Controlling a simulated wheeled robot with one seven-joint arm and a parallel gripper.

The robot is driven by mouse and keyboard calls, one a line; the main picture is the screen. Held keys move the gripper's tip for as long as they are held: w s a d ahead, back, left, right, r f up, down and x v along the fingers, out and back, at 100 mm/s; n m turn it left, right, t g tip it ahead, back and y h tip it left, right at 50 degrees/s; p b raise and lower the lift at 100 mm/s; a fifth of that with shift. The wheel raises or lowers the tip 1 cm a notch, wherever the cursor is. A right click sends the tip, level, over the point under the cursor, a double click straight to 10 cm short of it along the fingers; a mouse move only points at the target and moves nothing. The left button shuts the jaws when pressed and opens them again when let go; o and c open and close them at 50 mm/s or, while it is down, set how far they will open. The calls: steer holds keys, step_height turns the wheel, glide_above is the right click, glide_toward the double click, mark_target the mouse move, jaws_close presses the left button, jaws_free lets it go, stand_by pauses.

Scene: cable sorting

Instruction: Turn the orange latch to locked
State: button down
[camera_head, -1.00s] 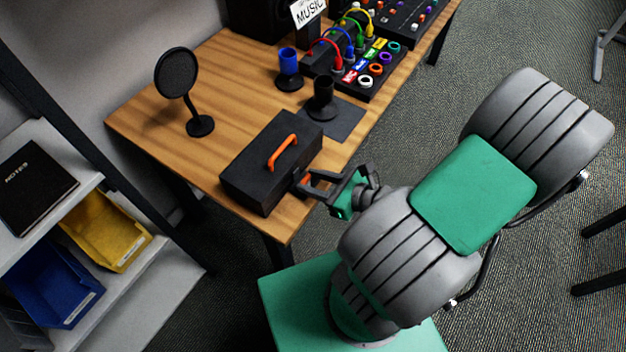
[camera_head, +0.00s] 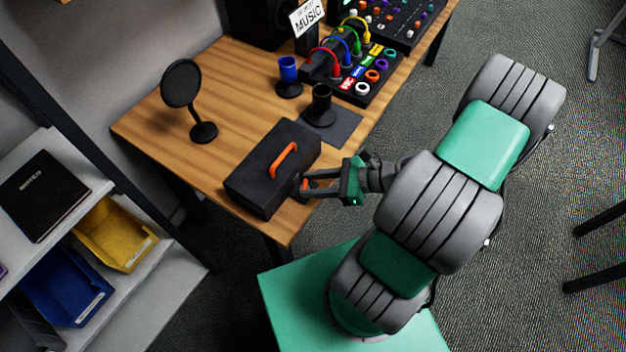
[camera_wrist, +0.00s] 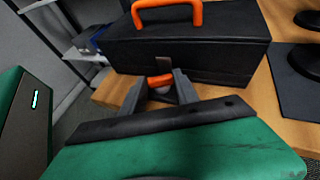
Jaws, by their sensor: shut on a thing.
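The black case (camera_head: 260,178) with an orange handle (camera_head: 284,160) on its lid stands shut near the front edge of the wooden table. The orange latch (camera_head: 304,183) is on the case's front face. It also shows in the wrist view (camera_wrist: 160,80), between the two grey fingers. My gripper (camera_head: 307,186) reaches the case's front from the right, with its fingers on the two sides of the latch. In the wrist view my gripper (camera_wrist: 160,89) is shut on the latch. The fingers hide part of the latch, so its exact angle is hard to tell.
A device with coloured cables (camera_head: 335,80) is at the back. Shelves with bins (camera_head: 118,238) are at the left.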

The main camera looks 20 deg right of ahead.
steer(key=shift+n+g+y, duration=0.4)
steer(key=shift+n+g, duration=0.1)
steer(key=shift+g, duration=0.1)
steer(key=c, duration=0.9)
jaws_free()
